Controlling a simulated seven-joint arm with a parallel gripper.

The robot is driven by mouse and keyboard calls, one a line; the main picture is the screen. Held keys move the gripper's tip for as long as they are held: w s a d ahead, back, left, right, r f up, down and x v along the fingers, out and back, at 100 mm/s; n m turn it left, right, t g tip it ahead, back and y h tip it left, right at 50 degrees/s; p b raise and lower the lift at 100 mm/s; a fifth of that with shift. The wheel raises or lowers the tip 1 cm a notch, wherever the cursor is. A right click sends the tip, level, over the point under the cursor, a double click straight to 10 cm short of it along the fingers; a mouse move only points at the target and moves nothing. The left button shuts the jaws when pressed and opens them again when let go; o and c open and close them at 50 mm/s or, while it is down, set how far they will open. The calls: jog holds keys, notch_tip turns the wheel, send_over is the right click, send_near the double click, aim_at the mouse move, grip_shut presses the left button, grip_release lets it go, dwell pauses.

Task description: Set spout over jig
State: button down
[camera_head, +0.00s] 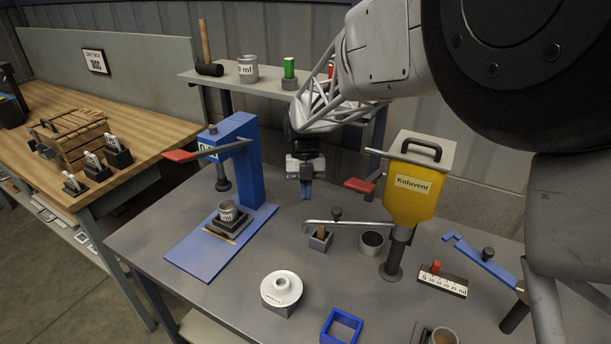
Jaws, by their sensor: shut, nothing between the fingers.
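The yellow dispenser (412,190), labelled Koluvent, stands right of the table's middle. Its thin metal spout (365,223) reaches left from the post, with a small dark knob (337,213) on top and a down-turned tip at its left end. A small dark square holder (320,239) with a tan piece in it sits just right of and below the tip in the picture; it may be the jig. A blue square frame (342,326) lies at the front. My gripper (306,190) points down with its blue fingers shut and empty, above and behind the spout's tip.
A blue press (245,165) with a cup on its base stands left. A white round stack (281,290) sits front centre. A dark cup (372,242) is beside the dispenser post. A blue lever (480,260) and marked scale block (441,279) are at right. A shelf (270,82) runs behind.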

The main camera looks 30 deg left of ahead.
jog(key=shift+s+d+f, duration=0.2)
jog(key=shift+s+d, duration=0.15)
jog(key=shift+s, duration=0.25)
jog(key=shift+s+d+f, duration=0.25)
jog(key=shift+s+d, duration=0.15)
jog(key=shift+s, duration=0.2)
jog(key=shift+s+d+f, duration=0.2)
jog(key=shift+s+d, duration=0.15)
jog(key=shift+s, duration=0.25)
jog(key=s+d, duration=0.7)
jog(key=s, duration=0.3)
jog(key=shift+s, duration=0.35)
